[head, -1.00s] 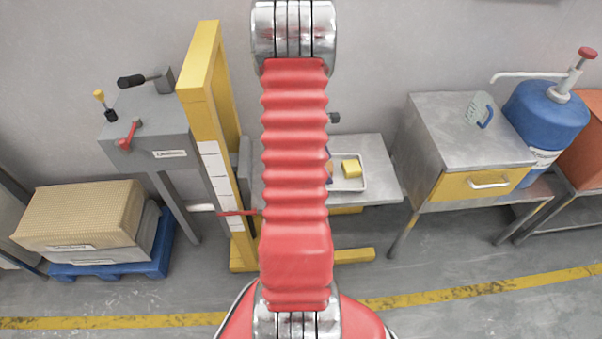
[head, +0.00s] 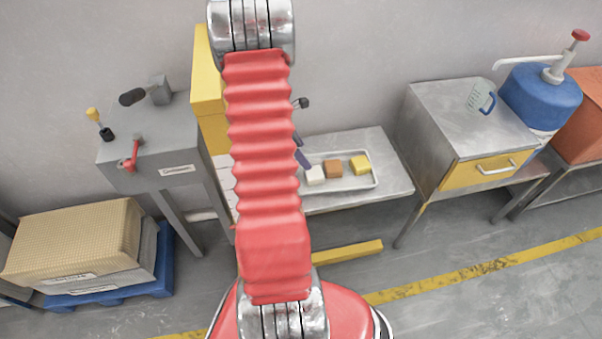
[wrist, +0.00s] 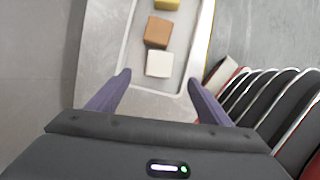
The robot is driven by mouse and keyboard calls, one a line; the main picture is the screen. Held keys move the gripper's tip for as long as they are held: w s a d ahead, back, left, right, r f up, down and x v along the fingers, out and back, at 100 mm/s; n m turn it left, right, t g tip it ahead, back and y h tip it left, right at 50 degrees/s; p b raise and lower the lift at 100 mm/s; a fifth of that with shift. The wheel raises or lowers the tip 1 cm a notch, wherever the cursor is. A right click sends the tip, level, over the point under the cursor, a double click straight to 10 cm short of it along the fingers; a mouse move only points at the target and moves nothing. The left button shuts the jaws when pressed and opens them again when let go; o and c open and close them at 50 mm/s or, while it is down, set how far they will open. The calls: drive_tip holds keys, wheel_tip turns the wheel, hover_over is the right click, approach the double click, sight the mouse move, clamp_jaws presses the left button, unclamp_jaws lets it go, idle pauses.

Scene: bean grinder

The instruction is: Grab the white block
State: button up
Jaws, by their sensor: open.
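The white block (head: 315,175) lies at the left end of a metal tray (head: 357,184), beside a brown block (head: 333,169). A yellow block (head: 359,165) is farther right in the tray. In the wrist view the white block (wrist: 160,64) is ahead of my gripper (wrist: 158,80), roughly centred between the purple fingertips. My gripper is open and empty. In the head view one purple finger shows at the left end of the tray; the rest of my gripper is hidden behind my red arm.
The tray stands on a grey bench (head: 385,155). A metal cabinet with a yellow drawer (head: 484,174) is to the right, with a jug (head: 481,98) on top.

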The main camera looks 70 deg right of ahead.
drive_tip(key=shift+w, duration=0.15)
approach(314, 172)
drive_tip(key=shift+x, duration=2.55)
drive_tip(key=shift+d, duration=0.15)
drive_tip(key=shift+x, duration=2.55)
drive_tip(key=shift+c, duration=0.2)
drive_tip(key=c, duration=1.2)
